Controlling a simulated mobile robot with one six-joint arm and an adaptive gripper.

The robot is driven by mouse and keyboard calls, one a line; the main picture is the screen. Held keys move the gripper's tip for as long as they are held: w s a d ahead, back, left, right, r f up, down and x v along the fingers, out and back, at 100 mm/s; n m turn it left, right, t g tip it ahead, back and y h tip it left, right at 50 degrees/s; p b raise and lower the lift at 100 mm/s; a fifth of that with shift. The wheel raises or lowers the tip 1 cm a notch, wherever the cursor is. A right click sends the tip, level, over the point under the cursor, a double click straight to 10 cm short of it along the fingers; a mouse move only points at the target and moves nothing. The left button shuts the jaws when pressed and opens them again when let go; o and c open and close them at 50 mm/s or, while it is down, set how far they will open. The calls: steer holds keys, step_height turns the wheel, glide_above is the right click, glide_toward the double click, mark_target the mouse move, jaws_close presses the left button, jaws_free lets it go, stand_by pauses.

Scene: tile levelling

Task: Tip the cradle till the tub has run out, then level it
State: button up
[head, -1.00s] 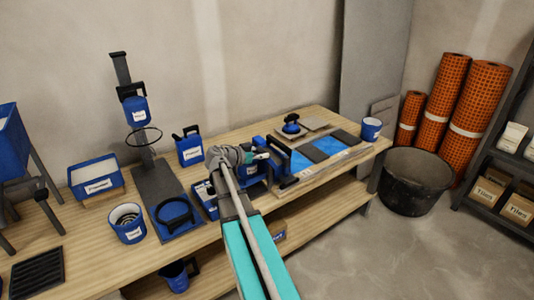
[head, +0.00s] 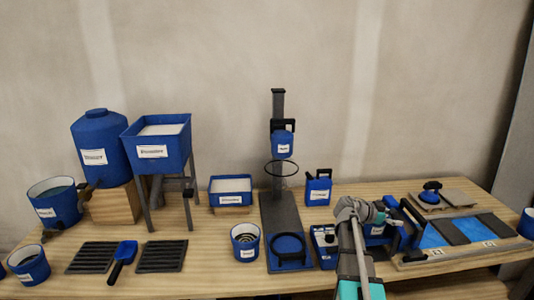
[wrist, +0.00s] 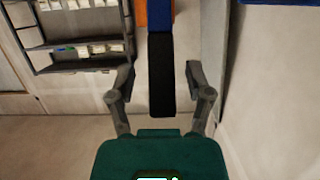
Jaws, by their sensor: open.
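My gripper (head: 384,212) is at the right part of the bench, just left of the tile board. In the wrist view its two fingers (wrist: 162,85) are spread, with a black bar (wrist: 175,75) between them that joins a blue part at the top. No finger clearly touches the bar. In the head view a labelled blue container (head: 376,230) sits by the gripper, partly hidden by my arm; I cannot tell whether it is the tub in its cradle. Another labelled blue tub (head: 283,149) is held upright on a dark stand, above a black ring (head: 282,168).
The tile board (head: 462,233) with blue and dark strips lies right of my gripper. A blue jug (head: 319,191), a blue bucket (head: 245,243) and a blue tray (head: 231,191) stand to the left. A raised hopper (head: 160,148) and a blue tank (head: 100,145) are farther left.

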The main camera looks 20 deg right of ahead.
steer(key=a+f+n+t+y, duration=0.1)
steer(key=a+f+n+y, duration=0.35)
steer(key=a, duration=0.65)
steer(key=a+f+n+t+y, duration=0.25)
steer(key=a+f+n, duration=0.3)
steer(key=a, duration=0.55)
steer(key=s+a+f+n+y, duration=0.1)
steer(key=s+a+n+y, duration=0.3)
steer(key=a, duration=0.7)
steer(key=s+a+f+n+y, duration=0.2)
steer(key=a+n+y, duration=0.3)
steer(key=a, duration=0.7)
step_height(320, 180, up, 18)
steer(key=h+p, duration=0.1)
steer(key=p, duration=1.7)
steer(key=shift+d+r+n+g+p, duration=0.15)
steer(key=shift+d+n+g+p, duration=0.25)
steer(key=shift+g, duration=0.05)
steer(key=shift+s, duration=0.1)
